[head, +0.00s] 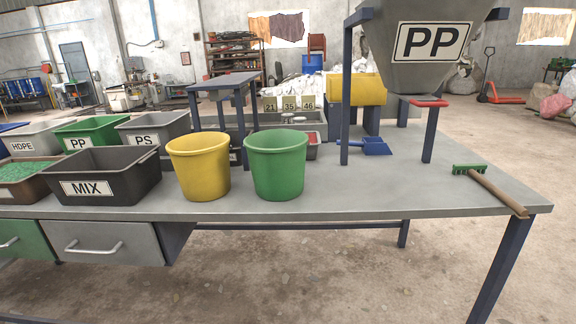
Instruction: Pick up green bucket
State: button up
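The green bucket (276,168) stands upright on the grey table, near the middle of the view. It looks empty from this angle, but its bottom is hidden. A yellow bucket (199,168) stands just to its left with a narrow gap between them. My gripper does not show in this view.
The grey table (400,192) is clear right of the green bucket. A MIX bin (110,176) and several labelled bins stand at left. A blue scoop (375,147), a green-headed brush (490,187) and the PP hopper (425,50) on blue legs are at right.

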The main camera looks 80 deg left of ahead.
aim_at(277, 157)
jog(key=u, duration=2.45)
